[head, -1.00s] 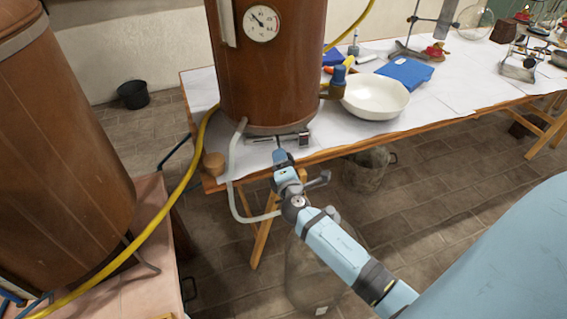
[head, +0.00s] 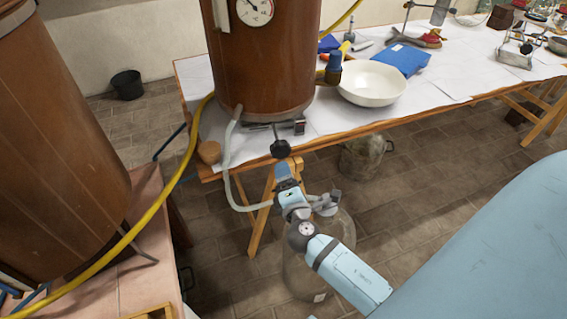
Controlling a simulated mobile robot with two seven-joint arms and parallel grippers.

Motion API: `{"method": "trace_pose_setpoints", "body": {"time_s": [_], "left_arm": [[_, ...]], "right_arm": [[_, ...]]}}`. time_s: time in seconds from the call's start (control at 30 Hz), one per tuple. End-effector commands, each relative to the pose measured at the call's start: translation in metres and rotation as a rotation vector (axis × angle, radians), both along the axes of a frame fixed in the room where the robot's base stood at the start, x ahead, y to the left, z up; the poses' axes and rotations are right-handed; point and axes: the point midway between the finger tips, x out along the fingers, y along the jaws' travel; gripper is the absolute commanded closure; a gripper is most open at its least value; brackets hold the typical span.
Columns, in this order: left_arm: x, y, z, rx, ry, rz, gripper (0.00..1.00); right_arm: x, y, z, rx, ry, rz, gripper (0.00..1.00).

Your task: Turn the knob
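A round black knob (head: 280,148) on a thin stem stands out at the front foot of the tall copper vessel (head: 262,65), just past the table's front edge. My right gripper (head: 283,164) comes up from the lower right and points at the knob. Its tip is close below the knob in the picture; I cannot tell whether they touch. Its fingers are too small and foreshortened to show whether they are open. My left gripper is out of view.
A white table (head: 430,105) holds the vessel, a white bowl (head: 372,83) and a blue packet (head: 403,58). A grey hose and a yellow hose (head: 165,190) run left of the knob. A second copper vessel (head: 55,130) stands left. Glass jars (head: 305,262) stand below.

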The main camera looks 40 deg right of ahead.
Motion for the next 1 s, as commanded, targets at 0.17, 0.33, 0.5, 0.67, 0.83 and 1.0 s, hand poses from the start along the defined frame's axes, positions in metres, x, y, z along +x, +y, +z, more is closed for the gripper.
{"method": "trace_pose_setpoints", "body": {"time_s": [0.17,0.33,0.5,0.67,0.83,1.0], "left_arm": [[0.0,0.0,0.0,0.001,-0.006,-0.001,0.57],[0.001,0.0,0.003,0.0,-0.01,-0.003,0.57],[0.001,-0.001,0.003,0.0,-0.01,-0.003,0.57],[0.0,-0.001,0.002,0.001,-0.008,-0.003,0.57],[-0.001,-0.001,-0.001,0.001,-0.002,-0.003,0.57],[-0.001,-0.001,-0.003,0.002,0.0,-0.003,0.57]], "right_arm": [[-0.02,0.008,-0.001,0.0,0.001,-0.001,0.12],[-0.026,0.011,0.0,-0.001,0.0,-0.002,0.12],[-0.026,0.011,0.0,-0.001,0.0,-0.001,0.12],[-0.026,0.011,0.0,-0.001,0.0,-0.001,0.12],[-0.026,0.011,0.0,0.004,0.001,-0.001,0.12],[-0.036,0.017,-0.015,0.17,0.025,0.021,0.12]]}}
